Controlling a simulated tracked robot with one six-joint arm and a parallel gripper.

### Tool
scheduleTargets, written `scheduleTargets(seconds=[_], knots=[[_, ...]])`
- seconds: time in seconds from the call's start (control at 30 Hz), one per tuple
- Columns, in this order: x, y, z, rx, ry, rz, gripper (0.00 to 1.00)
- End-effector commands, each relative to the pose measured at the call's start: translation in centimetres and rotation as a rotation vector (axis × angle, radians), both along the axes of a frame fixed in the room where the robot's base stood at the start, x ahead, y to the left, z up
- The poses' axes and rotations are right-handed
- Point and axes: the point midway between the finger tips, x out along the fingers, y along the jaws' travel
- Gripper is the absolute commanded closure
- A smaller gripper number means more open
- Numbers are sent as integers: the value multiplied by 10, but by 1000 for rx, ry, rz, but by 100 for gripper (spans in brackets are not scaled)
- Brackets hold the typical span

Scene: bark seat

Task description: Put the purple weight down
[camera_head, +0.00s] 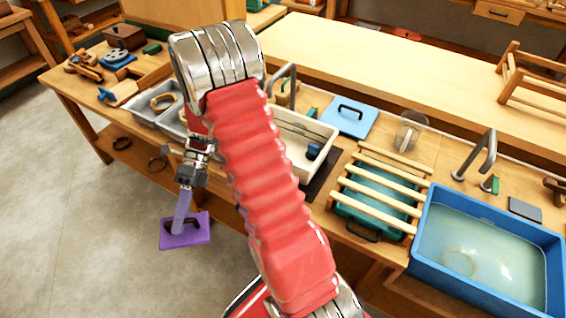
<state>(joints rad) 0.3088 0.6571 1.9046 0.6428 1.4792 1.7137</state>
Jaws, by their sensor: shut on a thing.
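The purple weight (173,241) is a flat purple plate with a dark arched handle, at the lower left in the head view. My gripper (187,182) is above it, with a pale purple bar running from the jaws down to the plate. My gripper is shut on the weight, which hangs in front of the bench's (90,120) front edge, with the grey floor behind it in the picture. The exact contact at the handle is too small to make out. My red arm crosses the middle of the view and hides part of the bench.
Pale trays (305,150) sit behind my arm on the bench. A blue plate (345,121) with a dark handle lies behind them. To the right are a slatted wooden rack (372,191) over a green tub and a blue basin (425,255) of water. Open floor (70,220) lies left.

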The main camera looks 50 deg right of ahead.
Motion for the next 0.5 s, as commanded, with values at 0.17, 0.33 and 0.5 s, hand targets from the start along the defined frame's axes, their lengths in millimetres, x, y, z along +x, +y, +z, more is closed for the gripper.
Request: scheduleTargets(seconds=[0.17,0.33,0.5], knots=[[-24,-24,-2,1,0,274,100],[-44,-52,-1,1,0,538,100],[-58,-84,3,1,1,797,100]])
